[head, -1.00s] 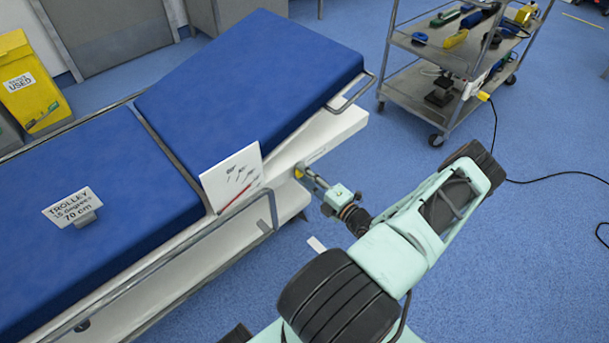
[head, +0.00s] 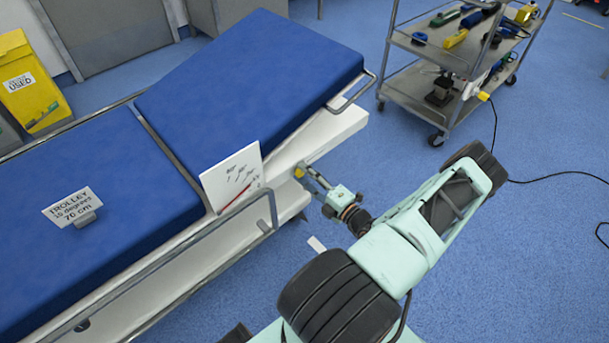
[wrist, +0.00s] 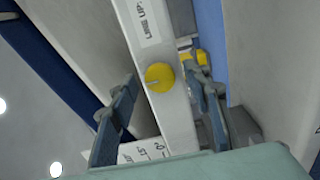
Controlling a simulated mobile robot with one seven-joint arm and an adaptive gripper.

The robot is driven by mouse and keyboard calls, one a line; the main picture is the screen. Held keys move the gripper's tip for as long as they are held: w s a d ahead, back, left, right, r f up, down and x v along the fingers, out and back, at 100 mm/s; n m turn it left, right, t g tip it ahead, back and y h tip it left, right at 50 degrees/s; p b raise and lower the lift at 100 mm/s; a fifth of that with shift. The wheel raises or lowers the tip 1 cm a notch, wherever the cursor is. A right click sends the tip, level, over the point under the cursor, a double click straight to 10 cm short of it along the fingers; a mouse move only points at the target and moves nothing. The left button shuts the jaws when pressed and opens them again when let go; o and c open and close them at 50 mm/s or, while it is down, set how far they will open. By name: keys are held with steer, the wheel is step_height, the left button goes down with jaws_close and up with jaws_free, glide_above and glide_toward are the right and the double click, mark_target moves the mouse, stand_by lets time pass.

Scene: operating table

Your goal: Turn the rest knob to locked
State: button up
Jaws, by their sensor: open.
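The round yellow knob (wrist: 160,77) sits on a white upright bar with a label reading "LINE UP". A mark crosses the knob's face, but I cannot read a locked position from it. My gripper (wrist: 160,82) is open, with one dark finger on each side of the knob and bar. I see no finger closed on the knob. In the head view my gripper (head: 318,183) is at the side of the blue-padded trolley (head: 250,70), below its raised section. A small yellow spot shows at its tip; I cannot tell whether it is the knob.
A white card with a red line (head: 232,178) stands at the trolley's edge, above a metal side rail (head: 180,262). Another yellow part (wrist: 202,57) lies behind the bar. A printed scale (wrist: 145,152) is near my left finger. A tool cart (head: 455,70) stands at the back right.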

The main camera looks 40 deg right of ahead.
steer(key=s, duration=1.1)
steer(key=shift+s+d, duration=0.25)
steer(key=shift+d, duration=0.2)
